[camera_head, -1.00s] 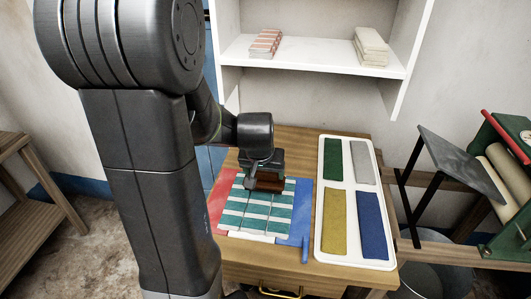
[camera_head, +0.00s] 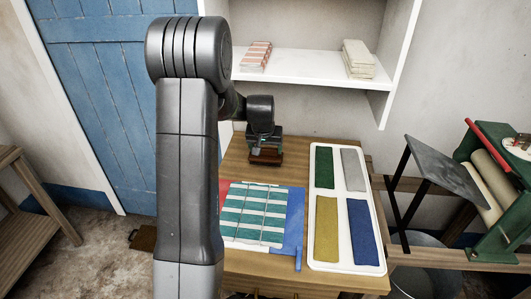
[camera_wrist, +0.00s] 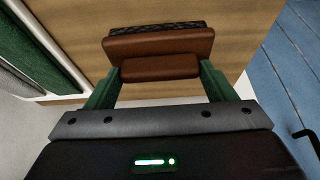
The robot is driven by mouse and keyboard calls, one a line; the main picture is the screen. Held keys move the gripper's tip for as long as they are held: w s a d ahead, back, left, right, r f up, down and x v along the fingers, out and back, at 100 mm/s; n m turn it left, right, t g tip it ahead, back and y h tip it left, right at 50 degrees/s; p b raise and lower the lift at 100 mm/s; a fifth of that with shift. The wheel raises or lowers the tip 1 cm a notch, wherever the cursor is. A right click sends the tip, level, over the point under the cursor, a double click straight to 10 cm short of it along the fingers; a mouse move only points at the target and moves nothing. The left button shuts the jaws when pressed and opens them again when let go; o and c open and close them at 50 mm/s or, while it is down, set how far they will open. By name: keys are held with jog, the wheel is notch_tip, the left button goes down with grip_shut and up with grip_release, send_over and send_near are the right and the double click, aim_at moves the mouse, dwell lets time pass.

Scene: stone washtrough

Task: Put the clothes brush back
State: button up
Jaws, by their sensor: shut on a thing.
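The clothes brush (camera_wrist: 160,48) has a brown wooden back and handle block with dark bristles on its far side in the wrist view. My gripper (camera_wrist: 160,75) is shut on its brown block, with a green finger on each side. In the head view the brush (camera_head: 266,155) hangs under my gripper (camera_head: 265,145) at the back of the wooden table (camera_head: 290,155). Whether the bristles touch the tabletop I cannot tell. A folded teal-and-white striped cloth (camera_head: 253,215) lies on a red and blue board (camera_head: 294,215) near the table's front.
A white tray (camera_head: 314,230) with green, grey, yellow and blue pads is on the table's right. A white shelf (camera_head: 300,68) with folded cloths is above the back. A green mangle (camera_head: 490,190) stands at right. A blue door (camera_head: 110,100) is at left.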

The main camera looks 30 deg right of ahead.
aim_at(266, 153)
jog(key=shift+f, duration=1.5)
jog(key=o, duration=1)
jog(key=shift+r, duration=0.3)
jog(key=v, duration=1.1)
jog(key=shift+s+a+r, duration=0.1)
jog(key=shift+r, duration=0.25)
